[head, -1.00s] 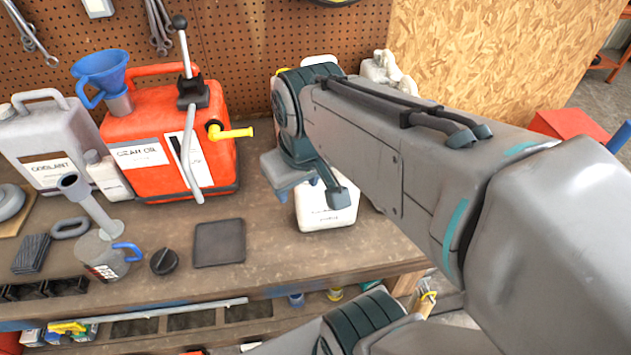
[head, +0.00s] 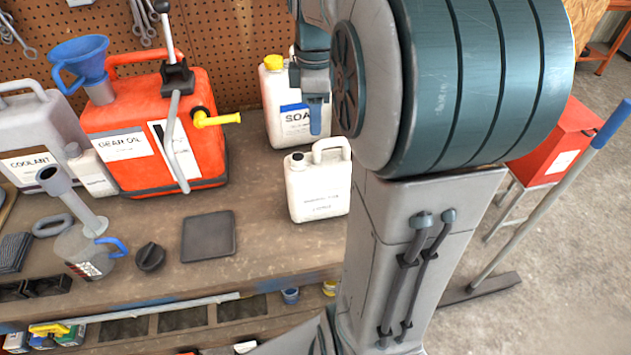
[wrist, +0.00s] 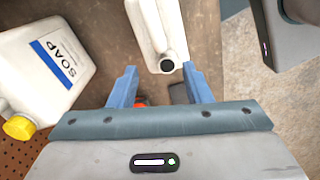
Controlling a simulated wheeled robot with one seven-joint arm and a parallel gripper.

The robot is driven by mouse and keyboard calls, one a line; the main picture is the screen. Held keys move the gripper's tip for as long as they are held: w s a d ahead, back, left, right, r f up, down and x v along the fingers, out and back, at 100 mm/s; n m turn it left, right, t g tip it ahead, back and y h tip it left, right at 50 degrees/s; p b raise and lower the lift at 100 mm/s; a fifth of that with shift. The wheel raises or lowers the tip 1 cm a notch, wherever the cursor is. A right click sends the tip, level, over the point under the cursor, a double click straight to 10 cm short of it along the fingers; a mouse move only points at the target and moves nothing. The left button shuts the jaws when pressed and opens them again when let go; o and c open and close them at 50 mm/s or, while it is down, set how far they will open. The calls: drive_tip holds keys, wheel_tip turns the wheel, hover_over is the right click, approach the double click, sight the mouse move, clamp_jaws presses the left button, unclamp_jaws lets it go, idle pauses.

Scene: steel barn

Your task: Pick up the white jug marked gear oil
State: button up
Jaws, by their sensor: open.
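A small white jug (head: 318,190) with a black cap stands upright on the bench; its small label is too blurred to read. It also shows in the wrist view (wrist: 155,25), its cap just beyond and between my blue fingertips. My gripper (head: 316,116) is open and empty, behind and above this jug in the head view; its fingers also show in the wrist view (wrist: 160,84). The words GEAR OIL are on a red can (head: 150,125) to the left, not on a white jug.
A white jug marked SOAP (head: 285,100) with a yellow cap stands close behind; it shows at left in the wrist view (wrist: 40,65). A grey COOLANT can (head: 35,130) and a grey pitcher (head: 85,250) are at left. A dark square pad (head: 208,236) lies in front.

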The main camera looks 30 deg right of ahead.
sight(316, 149)
wheel_tip(316, 149, down, 10)
drive_tip(key=shift+s+d+r+p, duration=0.1)
drive_tip(key=shift+r+p, duration=0.1)
drive_tip(key=shift+p, duration=0.35)
clamp_jaws()
